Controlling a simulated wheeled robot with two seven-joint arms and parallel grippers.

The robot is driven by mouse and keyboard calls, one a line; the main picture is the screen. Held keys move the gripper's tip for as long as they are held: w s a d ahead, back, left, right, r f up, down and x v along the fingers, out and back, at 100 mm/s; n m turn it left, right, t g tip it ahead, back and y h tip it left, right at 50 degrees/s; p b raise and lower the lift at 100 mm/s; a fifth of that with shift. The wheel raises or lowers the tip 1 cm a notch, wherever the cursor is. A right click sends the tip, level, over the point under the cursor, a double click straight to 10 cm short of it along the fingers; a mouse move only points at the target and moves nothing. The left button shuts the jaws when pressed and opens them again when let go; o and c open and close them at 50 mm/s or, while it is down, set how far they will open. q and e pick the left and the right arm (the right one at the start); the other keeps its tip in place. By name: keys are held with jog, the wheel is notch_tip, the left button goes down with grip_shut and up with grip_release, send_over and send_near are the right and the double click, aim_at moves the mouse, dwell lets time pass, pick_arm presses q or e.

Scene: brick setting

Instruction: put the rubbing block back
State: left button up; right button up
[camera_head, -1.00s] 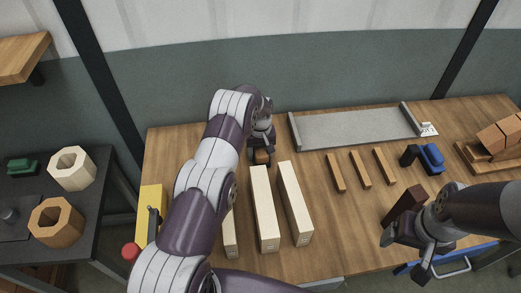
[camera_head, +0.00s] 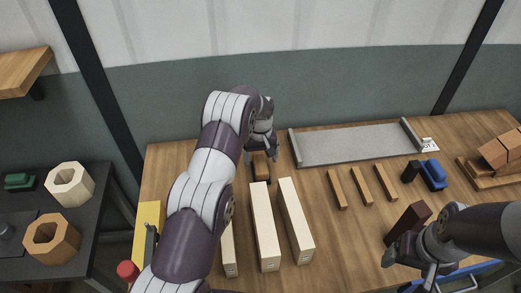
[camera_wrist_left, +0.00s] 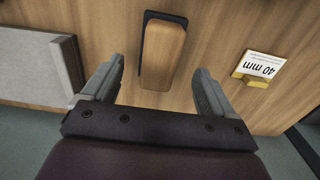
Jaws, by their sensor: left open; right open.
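The rubbing block appears to be a small wooden block with a dark base (camera_head: 261,168), lying at the back left of the table behind the pale long bars. It also shows in the left wrist view (camera_wrist_left: 163,55), resting on the wood. My left gripper (camera_head: 262,154) is open just above and behind it; in the left wrist view its fingers (camera_wrist_left: 160,76) stand apart on either side of the block's near end, not touching it. My right gripper (camera_head: 412,268) is open at the front right, close to a dark red brick (camera_head: 408,222); contact cannot be told.
A grey shallow tray (camera_head: 355,146) lies at the back. Pale long bars (camera_head: 264,225), thin wooden strips (camera_head: 361,183) and a blue tool (camera_head: 433,175) lie on the table. A "40 mm" tag (camera_wrist_left: 259,65) stands near the block. Bricks (camera_head: 496,155) are stacked at right.

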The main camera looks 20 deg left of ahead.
aim_at(261, 164)
pick_arm(q)
jog(key=s+d+r+m, duration=0.2)
jog(key=s+r, duration=0.4)
jog(key=r, duration=0.5)
jog(key=s+d+r+m, duration=0.2)
jog(key=s, duration=0.9)
jog(key=s+d+r+m+t, duration=0.1)
jog(key=s+d+r+m, duration=0.1)
jog(key=s, duration=1)
